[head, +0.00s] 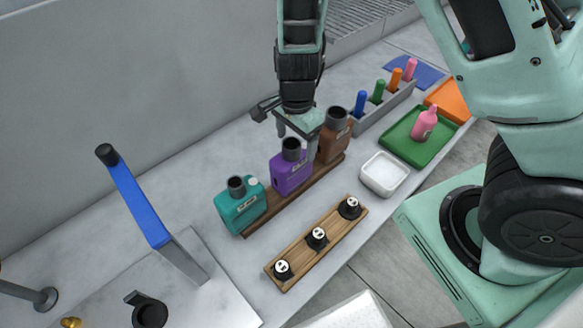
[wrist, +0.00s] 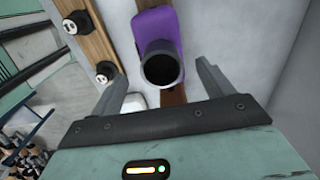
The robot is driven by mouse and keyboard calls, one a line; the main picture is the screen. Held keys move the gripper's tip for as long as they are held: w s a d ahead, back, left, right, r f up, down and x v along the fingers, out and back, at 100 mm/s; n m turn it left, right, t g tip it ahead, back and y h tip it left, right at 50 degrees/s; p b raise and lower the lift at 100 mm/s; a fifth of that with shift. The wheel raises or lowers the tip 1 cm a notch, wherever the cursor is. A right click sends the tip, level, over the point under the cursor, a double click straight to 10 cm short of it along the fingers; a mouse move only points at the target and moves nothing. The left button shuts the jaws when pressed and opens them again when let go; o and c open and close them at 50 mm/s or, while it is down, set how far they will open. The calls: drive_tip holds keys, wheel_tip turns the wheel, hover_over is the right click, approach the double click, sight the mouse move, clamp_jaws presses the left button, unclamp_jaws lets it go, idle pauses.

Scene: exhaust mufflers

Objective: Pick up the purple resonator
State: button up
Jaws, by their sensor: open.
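The purple resonator (head: 291,172) is a purple bottle-like body with a dark round neck. It stands on a brown wooden strip (head: 268,208) between a teal one (head: 239,206) and a brown one (head: 334,135). In the wrist view the purple resonator (wrist: 157,48) lies ahead, its dark open neck pointing toward the camera. My gripper (head: 298,135) is open just above and behind the purple resonator. In the wrist view its two fingers (wrist: 160,86) stand on either side of the neck, apart from it. I cannot tell how deep the fingers reach.
A wooden strip with black numbered knobs (head: 317,237) lies in front. A white dish (head: 384,174) and a green tray with a pink bottle (head: 418,137) are to the right. A grey rack of colored pegs (head: 383,106) stands behind. A blue-handled lever (head: 139,203) rises at left.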

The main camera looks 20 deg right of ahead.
sight(292, 155)
drive_tip(key=shift+a+f+p, duration=0.25)
drive_tip(key=shift+f+p, duration=0.05)
drive_tip(key=shift+f, duration=1)
drive_tip(key=shift+a+f+p, duration=0.25)
drive_tip(key=shift+f+p, duration=0.05)
drive_tip(key=shift+f, duration=1)
drive_tip(key=c, duration=1)
